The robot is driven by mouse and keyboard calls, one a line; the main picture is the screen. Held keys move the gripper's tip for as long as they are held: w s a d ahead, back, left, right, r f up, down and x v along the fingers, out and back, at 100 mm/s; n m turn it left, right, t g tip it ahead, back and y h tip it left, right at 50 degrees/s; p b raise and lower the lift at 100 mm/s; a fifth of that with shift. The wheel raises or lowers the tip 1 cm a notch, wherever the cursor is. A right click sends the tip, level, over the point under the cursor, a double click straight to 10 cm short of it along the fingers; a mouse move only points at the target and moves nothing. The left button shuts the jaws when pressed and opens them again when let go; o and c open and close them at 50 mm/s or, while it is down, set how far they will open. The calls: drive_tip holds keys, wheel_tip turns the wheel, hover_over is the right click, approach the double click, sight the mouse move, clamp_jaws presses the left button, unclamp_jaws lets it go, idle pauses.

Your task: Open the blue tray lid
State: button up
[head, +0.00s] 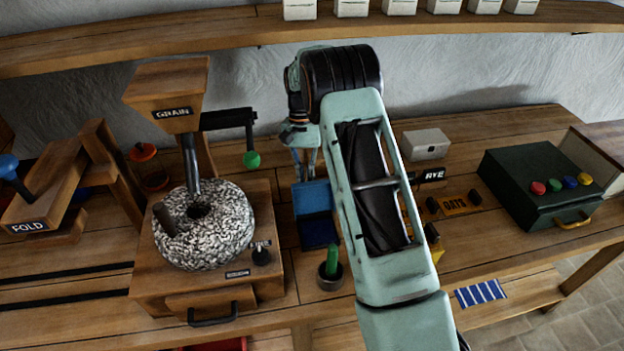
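The blue tray (319,233) sits on the bench to the right of the stone mill, partly covered by my arm on its right side. Its lighter blue lid panel (311,198) shows at the tray's back edge and looks raised, with the darker blue part in front of it. My gripper (305,177) points down just behind the top edge of the lid. Its two fingers show a narrow gap with nothing visible between them. I cannot tell whether a fingertip touches the lid.
The grain mill with its speckled stone (205,226) stands close on the left. A cup with a green handle (331,268) stands in front of the tray.

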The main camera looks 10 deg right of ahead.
drive_tip(key=shift+o, duration=2.5)
drive_tip(key=shift+r, duration=0.2)
drive_tip(key=shift+o, duration=0.7)
drive_tip(key=shift+d, duration=0.25)
drive_tip(key=shift+r, duration=0.15)
wheel_tip(320, 180, up, 10)
drive_tip(key=shift+s, duration=0.1)
